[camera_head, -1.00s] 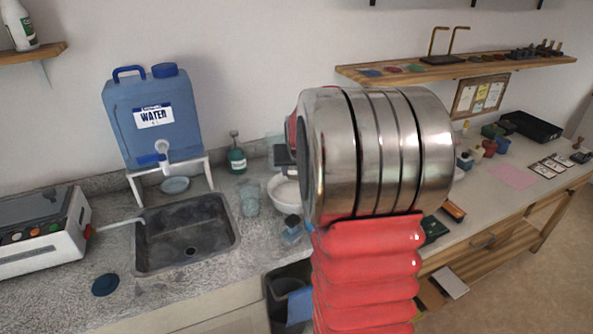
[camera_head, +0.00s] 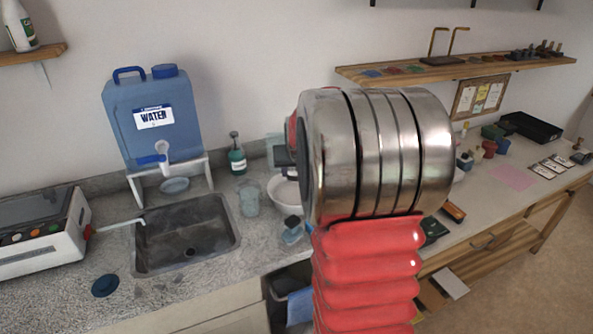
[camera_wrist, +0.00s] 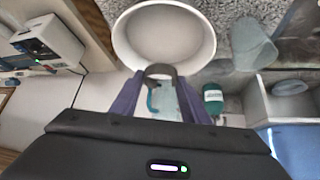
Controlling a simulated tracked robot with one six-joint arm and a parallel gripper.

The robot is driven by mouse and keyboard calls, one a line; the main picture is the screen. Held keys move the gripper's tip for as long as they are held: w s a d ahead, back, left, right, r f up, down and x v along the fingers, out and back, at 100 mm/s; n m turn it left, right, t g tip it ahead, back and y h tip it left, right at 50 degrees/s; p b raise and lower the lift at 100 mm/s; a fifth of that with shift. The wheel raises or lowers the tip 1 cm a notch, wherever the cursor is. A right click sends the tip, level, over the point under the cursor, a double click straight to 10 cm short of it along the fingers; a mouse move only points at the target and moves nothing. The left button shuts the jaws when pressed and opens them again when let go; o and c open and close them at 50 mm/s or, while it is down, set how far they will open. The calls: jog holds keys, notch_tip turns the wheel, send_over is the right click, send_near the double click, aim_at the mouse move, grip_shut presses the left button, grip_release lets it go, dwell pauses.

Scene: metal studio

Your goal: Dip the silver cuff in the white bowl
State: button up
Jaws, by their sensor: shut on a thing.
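The white bowl (camera_head: 282,188) stands on the counter right of the sink, partly hidden behind my arm in the head view. In the wrist view the bowl (camera_wrist: 121,38) fills the top middle, and its inside looks pale grey; I cannot tell what it holds. My gripper (camera_wrist: 160,80) has its two purple fingers shut on the silver cuff (camera_wrist: 160,69), a grey curved band at the fingertips. The cuff overlaps the bowl's near rim in the wrist view; I cannot tell its height above it. The cuff is hidden in the head view.
A green bottle (camera_head: 237,158) and a clear glass (camera_head: 249,202) stand left of the bowl. The sink (camera_head: 187,235) and the blue water container (camera_head: 152,118) are farther left. A small blue-grey item (camera_head: 292,230) sits in front of the bowl.

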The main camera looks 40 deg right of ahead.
dwell(0.5)
jog(key=shift+r, duration=0.6)
jog(key=shift+f, duration=0.6)
dwell(1.3)
notch_tip(320, 180, up, 4)
dwell(0.6)
jog(key=shift+s, duration=0.1)
